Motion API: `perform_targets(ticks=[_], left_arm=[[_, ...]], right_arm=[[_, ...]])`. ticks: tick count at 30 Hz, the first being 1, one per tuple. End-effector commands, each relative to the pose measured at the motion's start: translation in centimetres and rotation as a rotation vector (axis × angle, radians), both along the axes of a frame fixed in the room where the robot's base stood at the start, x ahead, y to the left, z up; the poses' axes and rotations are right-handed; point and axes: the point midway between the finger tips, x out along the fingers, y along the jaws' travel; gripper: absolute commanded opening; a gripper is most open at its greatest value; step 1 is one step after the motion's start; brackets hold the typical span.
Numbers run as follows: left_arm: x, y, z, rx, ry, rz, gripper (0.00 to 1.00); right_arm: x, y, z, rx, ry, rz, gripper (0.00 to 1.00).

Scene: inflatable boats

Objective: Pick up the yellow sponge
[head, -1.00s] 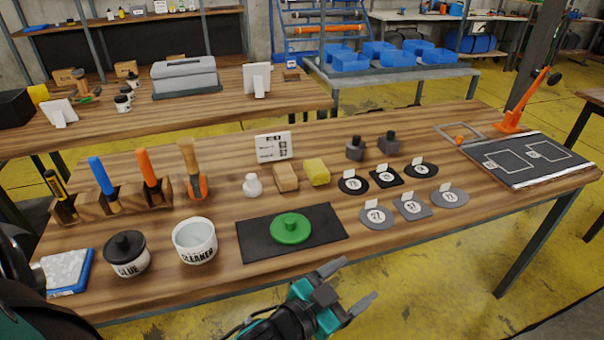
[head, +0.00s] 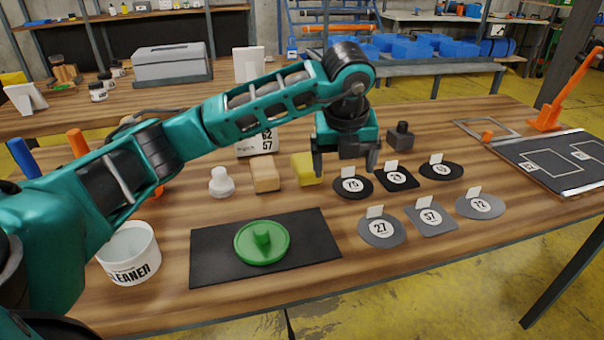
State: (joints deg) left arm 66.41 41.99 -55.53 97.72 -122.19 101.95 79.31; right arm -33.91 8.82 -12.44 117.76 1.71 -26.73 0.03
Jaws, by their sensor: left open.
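The yellow sponge (head: 306,169) lies on the wooden table, just right of a tan block (head: 265,175). My left arm reaches in from the left across the table. My left gripper (head: 345,170) is open and points down, with its fingers just right of the sponge and close to it. The left finger is beside the sponge's right edge; I cannot tell whether it touches. Nothing is between the fingers. My right gripper is not in view.
Several numbered discs and plates (head: 381,228) lie to the right. A green round tool (head: 262,242) rests on a black mat (head: 210,265) in front. A white cleaner tub (head: 130,253) is at left.

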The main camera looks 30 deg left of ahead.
Motion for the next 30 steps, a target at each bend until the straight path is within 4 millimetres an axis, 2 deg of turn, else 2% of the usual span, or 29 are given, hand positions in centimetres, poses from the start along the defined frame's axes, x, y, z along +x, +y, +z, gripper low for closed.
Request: perform_targets(ticks=[1, 3, 6, 8, 16, 25, 30], left_arm=[[0.5, 2.2, 1.1, 0.075, -0.037, 0.077, 0.89], [0.8, 4.4, 2.6, 0.149, -0.072, 0.164, 0.89], [0.8, 6.2, 3.7, 0.205, -0.099, 0.237, 0.89], [1.0, 6.8, 3.6, 0.219, -0.105, 0.258, 0.89], [2.4, 8.7, -0.6, 0.222, -0.104, 0.261, 0.89], [3.3, 9.6, -3.0, 0.22, -0.106, 0.258, 0.89], [3.7, 10.2, -5.6, 0.22, -0.104, 0.258, 0.89]], right_arm=[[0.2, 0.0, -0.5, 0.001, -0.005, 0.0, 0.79], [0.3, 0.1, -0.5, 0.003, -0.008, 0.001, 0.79], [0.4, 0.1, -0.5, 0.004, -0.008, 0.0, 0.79], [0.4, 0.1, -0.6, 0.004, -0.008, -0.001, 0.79], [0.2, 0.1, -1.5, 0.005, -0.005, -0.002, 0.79], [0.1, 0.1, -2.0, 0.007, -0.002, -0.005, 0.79], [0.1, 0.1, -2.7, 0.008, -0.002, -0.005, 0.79]])
